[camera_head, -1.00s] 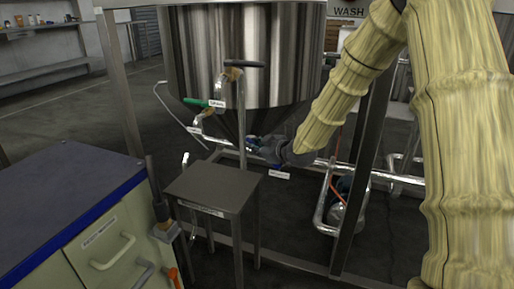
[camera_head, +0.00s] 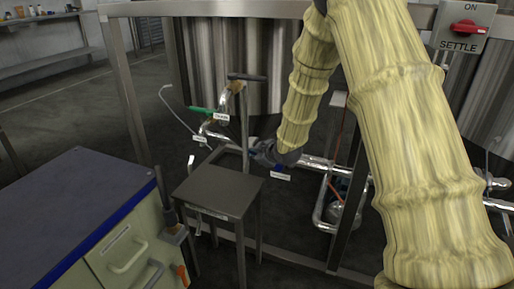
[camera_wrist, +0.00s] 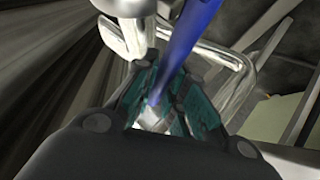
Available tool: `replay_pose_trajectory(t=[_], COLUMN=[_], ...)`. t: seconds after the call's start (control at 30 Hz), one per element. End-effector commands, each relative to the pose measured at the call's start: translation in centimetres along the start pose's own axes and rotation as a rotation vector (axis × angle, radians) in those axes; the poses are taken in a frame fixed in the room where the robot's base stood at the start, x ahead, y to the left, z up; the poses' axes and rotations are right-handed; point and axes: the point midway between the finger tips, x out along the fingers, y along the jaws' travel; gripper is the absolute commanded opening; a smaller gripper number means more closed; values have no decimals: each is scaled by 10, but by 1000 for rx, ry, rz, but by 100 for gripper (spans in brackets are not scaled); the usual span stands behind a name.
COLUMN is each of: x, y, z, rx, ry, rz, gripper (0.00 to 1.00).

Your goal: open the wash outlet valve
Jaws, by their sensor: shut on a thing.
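My gripper (camera_head: 262,152) is low beneath the steel tank, at the pipe run behind the small grey table. In the wrist view my gripper (camera_wrist: 163,98) has its teal-padded fingers on both sides of a blue valve handle (camera_wrist: 187,42) and is shut on it. The handle runs from between the fingers to the top of the picture. A bright metal part (camera_wrist: 152,120) shows between the fingers at the handle's lower end. In the head view my gripper and arm hide most of the valve. A small tag (camera_head: 281,177) hangs just below; I cannot read it.
A green-handled valve (camera_head: 201,110) and a dark T-shaped handle (camera_head: 247,77) are left of my gripper. The small grey table (camera_head: 219,188) and a blue-topped cabinet (camera_head: 70,200) stand in front. A steel frame post (camera_head: 350,215) and a SETTLE switch box (camera_head: 464,27) are right.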

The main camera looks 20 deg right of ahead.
Motion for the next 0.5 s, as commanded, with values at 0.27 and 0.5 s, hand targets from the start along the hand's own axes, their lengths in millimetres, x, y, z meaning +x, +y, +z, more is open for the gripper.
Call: replay_pose_trajectory(t=[0.27,0.5], x=[5,8], y=[-3,-6], z=[3,5], rx=[-47,-55], ry=[-80,-95], rz=[-23,-27], gripper=[0,0])
